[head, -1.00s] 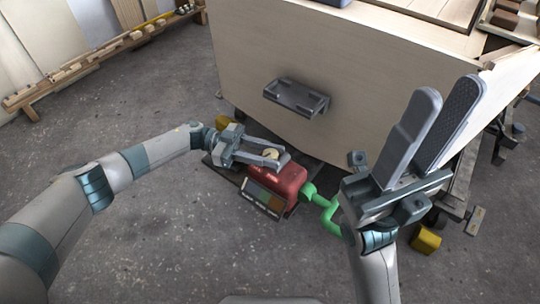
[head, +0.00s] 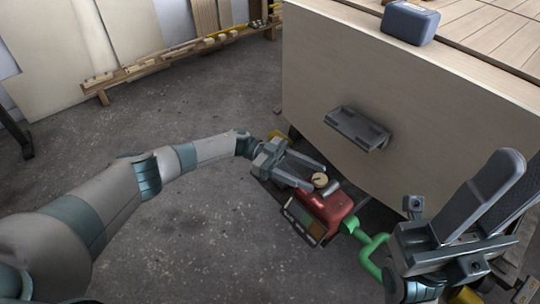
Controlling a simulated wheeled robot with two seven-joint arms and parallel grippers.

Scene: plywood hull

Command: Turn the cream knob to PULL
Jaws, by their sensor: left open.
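The cream knob (head: 320,180) sits on top of a red machine (head: 329,209), which has a panel with coloured areas (head: 304,221) on its near side. My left gripper (head: 318,177) is open, with its two fingers reaching toward the knob from the left. The knob shows at the fingertips, roughly between them; I cannot tell whether they touch it. The PULL marking is too small to read. My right gripper (head: 500,205) is at the right, pointing up and away from the machine. Its fingers stand apart with nothing seen between them.
A green pipe (head: 370,246) runs from the machine toward my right gripper. A plywood hull (head: 400,80) stands behind, with a dark grey bracket (head: 357,129) on its side and a grey box (head: 410,22) on top.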

